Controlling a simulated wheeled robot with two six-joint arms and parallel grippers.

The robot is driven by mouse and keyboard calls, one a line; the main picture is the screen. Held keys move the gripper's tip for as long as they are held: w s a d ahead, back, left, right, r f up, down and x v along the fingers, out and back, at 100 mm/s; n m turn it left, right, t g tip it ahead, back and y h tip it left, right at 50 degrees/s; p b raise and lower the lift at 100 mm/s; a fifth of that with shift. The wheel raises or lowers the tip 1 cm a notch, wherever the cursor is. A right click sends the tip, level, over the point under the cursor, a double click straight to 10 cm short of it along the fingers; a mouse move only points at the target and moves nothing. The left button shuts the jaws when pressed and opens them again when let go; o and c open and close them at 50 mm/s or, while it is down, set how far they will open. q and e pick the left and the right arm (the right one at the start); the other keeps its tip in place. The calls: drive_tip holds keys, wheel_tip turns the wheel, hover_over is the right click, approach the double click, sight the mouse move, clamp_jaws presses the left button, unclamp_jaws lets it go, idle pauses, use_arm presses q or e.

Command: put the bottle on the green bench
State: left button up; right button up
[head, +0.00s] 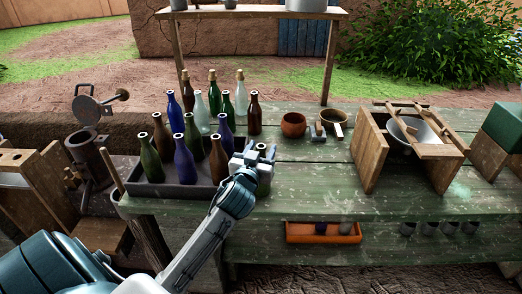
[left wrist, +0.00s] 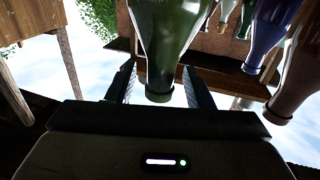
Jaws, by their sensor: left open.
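A green bottle (head: 263,183) stands upright on the green bench (head: 315,190), just right of the dark tray. Its upper part is partly hidden behind my left gripper (head: 254,154). In the left wrist view, the picture is upside down and the green bottle (left wrist: 172,35) hangs mouth-down between the two fingers of my left gripper (left wrist: 158,88). The fingers are open on both sides of the neck, with a gap visible at each side. My right gripper is in no view.
A dark tray (head: 170,190) holds several blue, green and brown bottles, close left of my gripper. More bottles stand behind it. Bowls (head: 293,125) and a wooden frame with a basin (head: 372,160) are farther right. The bench front between is clear. An orange tray (head: 322,237) lies below.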

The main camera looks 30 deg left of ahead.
use_arm(q)
drive_tip(key=shift+r, duration=0.15)
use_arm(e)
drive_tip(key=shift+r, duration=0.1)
use_arm(q)
drive_tip(key=b+v, duration=0.2)
drive_tip(key=v, duration=1)
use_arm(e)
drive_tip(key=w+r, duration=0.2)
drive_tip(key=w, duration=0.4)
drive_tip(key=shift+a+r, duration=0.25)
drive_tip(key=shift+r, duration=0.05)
